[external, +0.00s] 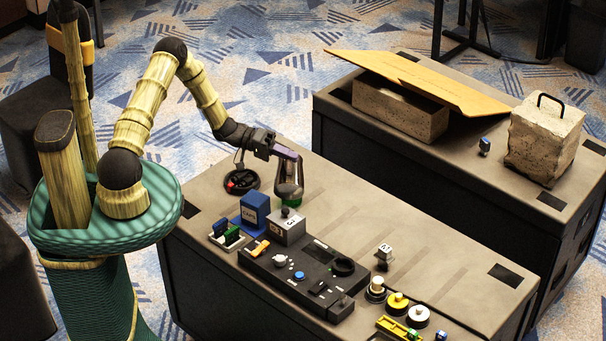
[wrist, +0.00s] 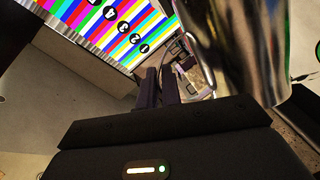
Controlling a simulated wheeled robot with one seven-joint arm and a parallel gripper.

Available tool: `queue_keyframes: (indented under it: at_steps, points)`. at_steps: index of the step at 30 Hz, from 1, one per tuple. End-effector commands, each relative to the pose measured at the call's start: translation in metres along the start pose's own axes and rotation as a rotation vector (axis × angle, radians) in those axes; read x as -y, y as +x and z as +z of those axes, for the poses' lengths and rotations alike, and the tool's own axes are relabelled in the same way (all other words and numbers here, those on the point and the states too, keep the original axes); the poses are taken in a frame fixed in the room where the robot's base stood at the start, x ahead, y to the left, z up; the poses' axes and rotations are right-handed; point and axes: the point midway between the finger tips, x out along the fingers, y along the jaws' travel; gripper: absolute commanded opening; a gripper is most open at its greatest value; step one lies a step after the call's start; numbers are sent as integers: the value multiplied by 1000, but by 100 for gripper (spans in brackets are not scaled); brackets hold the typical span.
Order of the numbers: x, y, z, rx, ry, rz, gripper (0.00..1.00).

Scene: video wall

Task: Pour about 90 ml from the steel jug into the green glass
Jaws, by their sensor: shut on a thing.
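My gripper (wrist: 160,88) is shut on the jug; the exact contact is hard to see. The jug's contents are hidden.
The grey box (external: 287,231), a blue box (external: 255,210) and a black control panel (external: 305,272) crowd the area below the jug. A round black item (external: 242,181) lies left. Several small items stand front right. The table's middle right is mostly clear.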

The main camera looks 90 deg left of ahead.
Motion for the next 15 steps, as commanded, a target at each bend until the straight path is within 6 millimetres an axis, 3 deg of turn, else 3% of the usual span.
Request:
queue_keyframes:
  at_steps: [15]
  points:
    - [4, 0, -2, 0, -25, 13, 0]
